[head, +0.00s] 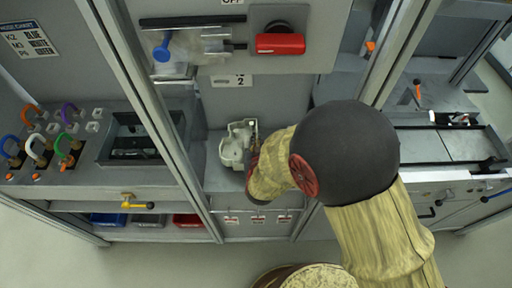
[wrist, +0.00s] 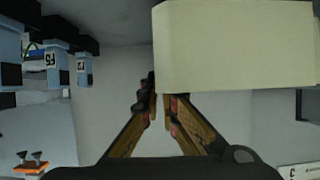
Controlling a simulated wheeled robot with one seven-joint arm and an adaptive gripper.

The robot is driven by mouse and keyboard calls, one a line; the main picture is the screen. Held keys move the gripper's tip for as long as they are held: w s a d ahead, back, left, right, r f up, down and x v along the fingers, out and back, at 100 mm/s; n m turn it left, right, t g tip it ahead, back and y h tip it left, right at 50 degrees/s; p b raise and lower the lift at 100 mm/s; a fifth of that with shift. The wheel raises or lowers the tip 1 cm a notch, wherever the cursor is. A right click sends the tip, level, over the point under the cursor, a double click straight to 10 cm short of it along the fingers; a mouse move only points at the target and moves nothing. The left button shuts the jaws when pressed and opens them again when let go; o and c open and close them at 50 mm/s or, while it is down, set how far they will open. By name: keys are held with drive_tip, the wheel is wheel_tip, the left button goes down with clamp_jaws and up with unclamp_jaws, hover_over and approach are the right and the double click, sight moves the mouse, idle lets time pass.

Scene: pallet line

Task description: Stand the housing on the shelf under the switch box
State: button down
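The housing (head: 236,146) is a pale cream, hollow part in the grey bay under the switch box (head: 310,62), which carries a red handle. It is over the shelf (head: 222,180); I cannot tell whether it touches it. My gripper (head: 254,160) reaches in from the right, at the housing's right side, partly hidden by my arm. In the wrist view the housing (wrist: 235,45) fills the upper right as a large cream block. The fingers of my gripper (wrist: 160,98) are nearly together at its left edge, seemingly pinching it; the right fingertip is partly hidden by it.
A blue lockout piece (head: 162,48) hangs at the left of the switch box. Posts stand on both sides of the bay. Blue and white blocks (wrist: 55,65) hang at the left of the wrist view.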

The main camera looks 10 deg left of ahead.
drive_tip(key=shift+w+a+f, duration=0.25)
drive_tip(key=shift+f, duration=0.2)
drive_tip(key=shift+f+b, duration=0.9)
drive_tip(key=shift+f, duration=0.5)
drive_tip(key=shift+f, duration=0.2)
drive_tip(key=c, duration=2)
unclamp_jaws()
drive_tip(key=shift+c, duration=0.2)
